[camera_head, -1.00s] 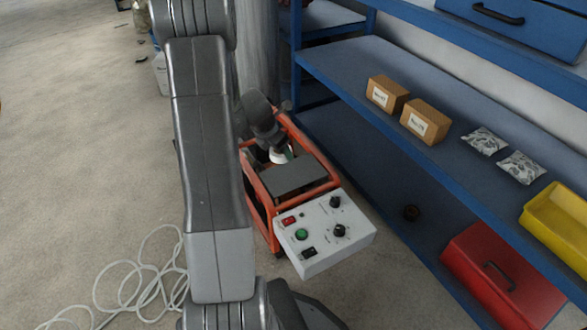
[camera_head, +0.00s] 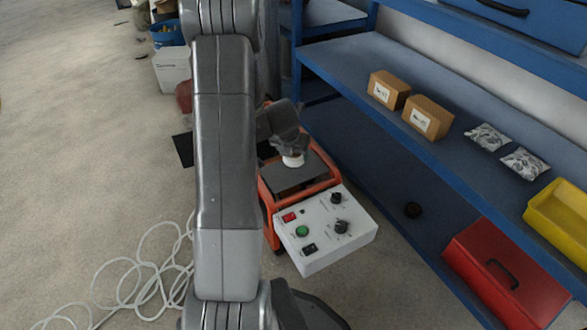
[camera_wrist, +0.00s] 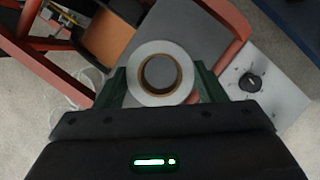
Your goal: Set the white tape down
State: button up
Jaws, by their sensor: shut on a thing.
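The white tape (camera_wrist: 160,49) is a roll with a brown core. In the wrist view it sits between the two green fingers of my gripper (camera_wrist: 162,85), which is shut on it. In the head view the tape (camera_head: 293,161) shows as a small white ring below my gripper (camera_head: 291,152). It is over the grey plate (camera_head: 291,180) on the orange-framed machine. I cannot tell whether the tape touches the plate.
A white control box (camera_head: 325,228) with knobs and buttons is at the machine's front. A blue shelf (camera_head: 350,75) stands to the right, with cartons (camera_head: 427,118), bags, a red case (camera_head: 505,270) and a yellow bin (camera_head: 560,215). A pale hose (camera_head: 140,270) lies coiled on the floor at left.

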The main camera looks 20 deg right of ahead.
aim_at(293, 163)
jog(key=shift+f+b, duration=1.55)
jog(key=shift+f, duration=0.85)
jog(key=shift+r, duration=0.1)
jog(key=o, duration=1)
jog(key=p+v, duration=0.6)
jog(key=v, duration=0.6)
